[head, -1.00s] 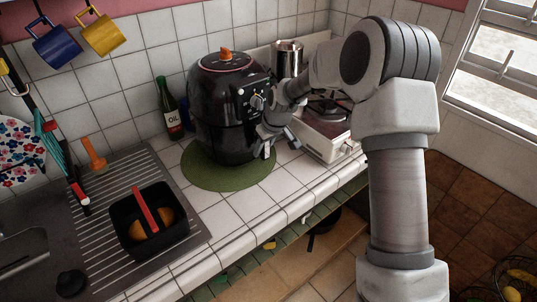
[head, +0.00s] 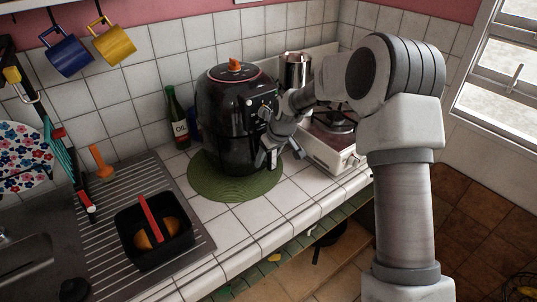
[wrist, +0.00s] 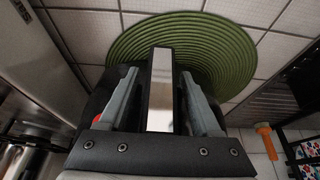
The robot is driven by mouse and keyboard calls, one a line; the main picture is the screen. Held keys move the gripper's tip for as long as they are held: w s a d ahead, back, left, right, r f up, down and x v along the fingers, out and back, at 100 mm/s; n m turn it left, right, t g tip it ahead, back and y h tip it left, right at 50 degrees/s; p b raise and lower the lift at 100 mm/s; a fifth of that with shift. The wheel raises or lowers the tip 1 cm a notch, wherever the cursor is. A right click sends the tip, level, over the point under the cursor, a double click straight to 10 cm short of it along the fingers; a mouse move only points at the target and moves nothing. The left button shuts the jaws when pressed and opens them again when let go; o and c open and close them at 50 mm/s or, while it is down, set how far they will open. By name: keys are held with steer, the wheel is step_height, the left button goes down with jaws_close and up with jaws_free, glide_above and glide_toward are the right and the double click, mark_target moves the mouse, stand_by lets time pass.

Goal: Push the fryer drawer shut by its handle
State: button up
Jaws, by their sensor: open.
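The black air fryer (head: 228,110) stands on a round green mat (head: 208,187) on the tiled counter. Its drawer is at the lower front; my gripper partly hides it, and I cannot tell how large any gap is. My gripper (head: 280,156) is at the drawer front, fingers spread and pointing down. In the wrist view the drawer handle (wrist: 160,88), a pale bar with a dark edge, lies between the two open fingers of the gripper (wrist: 160,105). Small gaps show on both sides of it, so the fingers are not closed on it.
A stove (head: 328,146) with a steel pot (head: 295,72) stands right of the fryer. An oil bottle (head: 178,122) is close on its left. The counter before the mat is clear.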

steer(key=v, duration=1.7)
steer(key=shift+r, duration=0.25)
steer(key=s+d+r+m+h, duration=0.1)
steer(key=s+d+m, duration=0.1)
steer(key=s, duration=0.8)
steer(key=s+d+r+m+t+h, duration=0.1)
steer(key=s+d, duration=0.3)
steer(key=s, duration=0.7)
steer(key=s+d+r+m, duration=0.2)
steer(key=s+d+m, duration=0.1)
steer(key=s, duration=0.7)
steer(key=shift+s+d+r+m+t+h, duration=0.2)
steer(key=shift+r+m+t+h, duration=0.15)
steer(key=shift+m, duration=0.25)
